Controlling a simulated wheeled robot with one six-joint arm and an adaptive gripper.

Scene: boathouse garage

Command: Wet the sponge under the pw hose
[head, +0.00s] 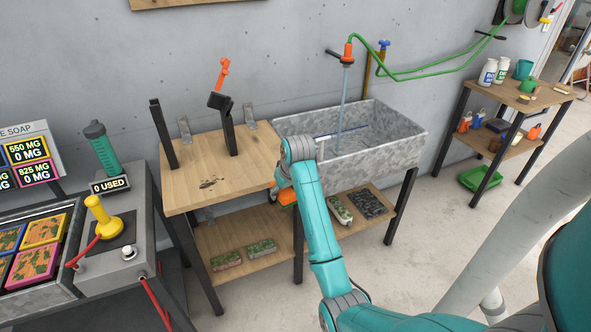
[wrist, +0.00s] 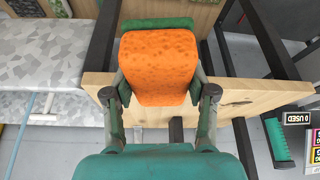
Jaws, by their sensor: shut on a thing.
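My gripper (wrist: 158,88) is shut on the sponge (wrist: 158,62), which is orange with a green layer at its far side. In the head view the orange of the sponge (head: 286,197) shows in front of the bench's right end, and my arm hides most of the gripper. The green hose (head: 432,73) ends in an orange nozzle (head: 348,50) above the sink (head: 408,150). A pale blue water stream (head: 343,95) falls from it into the sink. The sponge is outside the sink and apart from the stream.
The wooden bench (head: 190,195) with upright black posts adjoins the sink's left side. Scrubbing blocks (head: 340,208) lie on the lower shelf. A grey counter with a yellow plunger (head: 103,217) stands at left. A side table (head: 535,92) with bottles is at right.

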